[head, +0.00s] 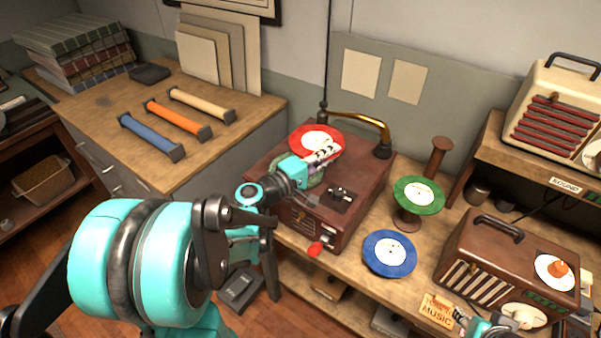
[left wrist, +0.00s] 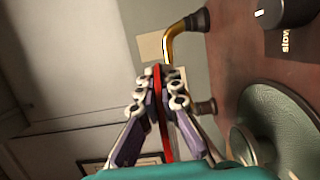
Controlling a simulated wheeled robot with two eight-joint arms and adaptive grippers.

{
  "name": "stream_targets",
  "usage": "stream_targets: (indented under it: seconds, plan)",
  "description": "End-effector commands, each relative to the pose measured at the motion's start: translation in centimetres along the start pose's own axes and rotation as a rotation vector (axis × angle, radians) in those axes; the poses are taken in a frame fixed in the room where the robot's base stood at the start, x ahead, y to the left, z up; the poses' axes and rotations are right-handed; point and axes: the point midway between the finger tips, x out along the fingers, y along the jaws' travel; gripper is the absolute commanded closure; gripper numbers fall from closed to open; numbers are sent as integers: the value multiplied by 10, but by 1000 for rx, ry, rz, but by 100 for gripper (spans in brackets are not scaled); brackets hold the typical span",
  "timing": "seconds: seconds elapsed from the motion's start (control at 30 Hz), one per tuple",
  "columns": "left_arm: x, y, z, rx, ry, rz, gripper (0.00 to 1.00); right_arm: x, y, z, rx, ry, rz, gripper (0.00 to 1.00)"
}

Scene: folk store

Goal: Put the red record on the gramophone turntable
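The red record (head: 306,136) is held above the rear of the gramophone (head: 345,225), tilted in the head view. My left gripper (head: 324,151) is shut on its edge. In the left wrist view the red record (left wrist: 158,90) shows edge-on as a thin strip between the fingers of my left gripper (left wrist: 160,84). The green turntable (left wrist: 290,125) lies to the right of the fingers there, apart from the record. In the head view the turntable is mostly hidden by the gripper. A teal part of my right arm shows at the bottom right; its fingers are unclear.
A brass tone arm (head: 365,119) stands at the gramophone's back right. A green record (head: 432,192) sits on a spool stand, and a blue record (head: 389,268) lies nearby. A brown radio (head: 480,250) stands right. The left desk holds books and three coloured rolls.

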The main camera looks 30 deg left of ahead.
Motion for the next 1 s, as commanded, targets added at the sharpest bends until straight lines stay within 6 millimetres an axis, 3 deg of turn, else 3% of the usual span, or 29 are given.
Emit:
stream_targets:
  seconds: [0.1,0.3,0.47,0.7,1.0]
  plan:
    - [-17,-21,-25,0,7,0,100,12,0,8,0,0,0,60]
    - [-33,-34,-44,0,2,0,100,18,0,13,0,0,0,60]
    - [-35,-43,-46,0,0,0,100,22,0,16,0,0,0,60]
    - [-34,-76,-46,0,0,0,100,38,0,27,0,0,0,60]
    - [-34,-76,-45,0,0,0,100,37,0,27,0,0,0,60]
